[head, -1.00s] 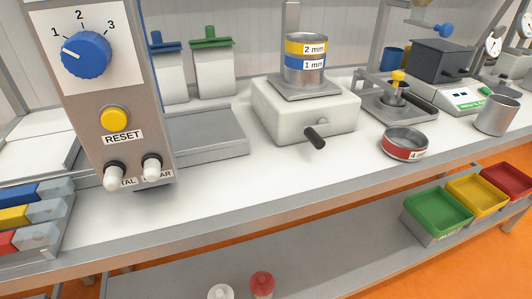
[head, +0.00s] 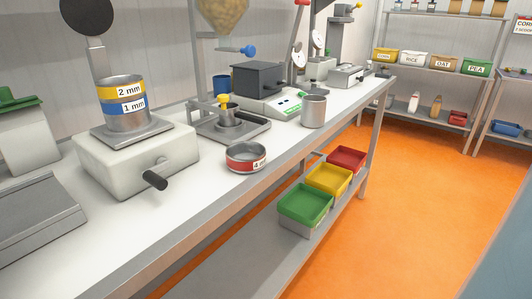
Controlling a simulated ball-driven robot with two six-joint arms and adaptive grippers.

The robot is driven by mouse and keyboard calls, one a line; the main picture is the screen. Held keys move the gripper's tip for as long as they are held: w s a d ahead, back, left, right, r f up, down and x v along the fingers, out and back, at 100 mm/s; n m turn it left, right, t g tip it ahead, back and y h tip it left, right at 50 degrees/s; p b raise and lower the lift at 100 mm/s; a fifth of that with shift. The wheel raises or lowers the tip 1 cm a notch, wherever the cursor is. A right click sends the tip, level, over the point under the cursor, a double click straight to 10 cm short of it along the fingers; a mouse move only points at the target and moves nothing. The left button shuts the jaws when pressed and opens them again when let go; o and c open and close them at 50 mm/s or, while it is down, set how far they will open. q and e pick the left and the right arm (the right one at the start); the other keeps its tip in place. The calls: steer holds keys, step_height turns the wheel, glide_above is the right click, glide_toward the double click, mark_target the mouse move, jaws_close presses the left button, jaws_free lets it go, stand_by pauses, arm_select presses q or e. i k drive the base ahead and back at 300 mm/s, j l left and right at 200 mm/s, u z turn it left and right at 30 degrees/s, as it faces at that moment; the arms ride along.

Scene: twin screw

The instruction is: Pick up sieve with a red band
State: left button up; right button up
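The sieve with a red band (head: 246,158) is a short round metal dish with a red band and a white label that reads 4 mm, partly turned out of sight. It stands upright on the white bench top (head: 205,192), near the front edge. It is to the right of the white shaker box and its black handle. Neither of my grippers shows in the head view.
The white shaker box (head: 131,164) carries stacked sieves with yellow and blue bands (head: 124,104). A metal cup (head: 314,111) stands right of the red-banded sieve. Green (head: 306,204), yellow (head: 329,178) and red (head: 347,159) bins sit on the lower shelf. Orange floor (head: 420,200) lies open at right.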

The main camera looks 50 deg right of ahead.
mark_target(244, 157)
steer(key=z, duration=1.5)
